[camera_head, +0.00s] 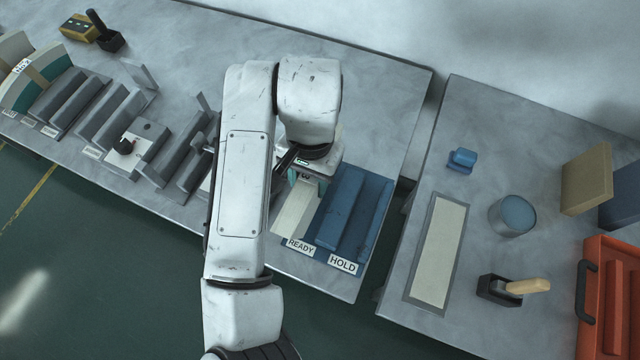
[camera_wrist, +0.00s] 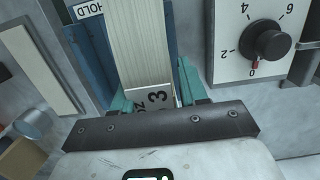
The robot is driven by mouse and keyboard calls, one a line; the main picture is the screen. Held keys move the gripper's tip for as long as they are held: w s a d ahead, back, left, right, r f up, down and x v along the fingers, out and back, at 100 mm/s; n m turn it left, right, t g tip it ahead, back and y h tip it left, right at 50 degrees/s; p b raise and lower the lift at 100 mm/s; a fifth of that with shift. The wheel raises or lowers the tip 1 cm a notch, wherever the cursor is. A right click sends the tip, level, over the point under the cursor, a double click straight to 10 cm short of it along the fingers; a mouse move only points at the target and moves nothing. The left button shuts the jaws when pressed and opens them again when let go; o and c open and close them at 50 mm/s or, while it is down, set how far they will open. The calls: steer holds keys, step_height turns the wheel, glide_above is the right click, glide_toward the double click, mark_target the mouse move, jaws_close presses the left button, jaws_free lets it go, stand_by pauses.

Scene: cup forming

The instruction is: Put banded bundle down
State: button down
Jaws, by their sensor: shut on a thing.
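My gripper (camera_head: 307,184) is shut on the banded bundle (camera_wrist: 150,45), a pale stack of thin strips with a white printed band. In the wrist view, my teal jaws (camera_wrist: 157,97) grip its near end from both sides. In the head view, the pale bundle (camera_head: 294,213) lies lengthwise over the bay marked READY (camera_head: 299,246), partly hidden by my arm. I cannot tell whether it touches the bay floor. The blue bay marked HOLD (camera_head: 343,265) is just to its right and holds no bundle.
A dial box (camera_wrist: 262,42) stands close beside my gripper in the wrist view. Grey racks (camera_head: 113,115) line the table at left. A gap separates the right table, with a pale mat (camera_head: 438,252), blue cup (camera_head: 513,215) and orange crate (camera_head: 606,300).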

steer(key=shift+w+d+f, duration=0.15)
steer(key=shift+d+f, duration=0.15)
steer(key=shift+f, duration=0.05)
steer(key=f, duration=0.1)
steer(key=d+f, duration=0.1)
steer(key=f, duration=0.1)
steer(key=f+p, duration=0.1)
steer(key=shift+w+d+f, duration=0.1)
steer(key=shift+d+f, duration=0.05)
steer(key=shift+d, duration=0.1)
steer(key=shift+f, duration=0.45)
steer(key=c, duration=0.6)
jaws_free()
steer(key=shift+f, duration=0.1)
steer(key=r, duration=0.4)
steer(key=w+r, duration=0.1)
steer(key=r, duration=0.7)
steer(key=shift+w+d+r, duration=0.15)
steer(key=shift+w+r, duration=0.1)
steer(key=shift+w, duration=0.1)
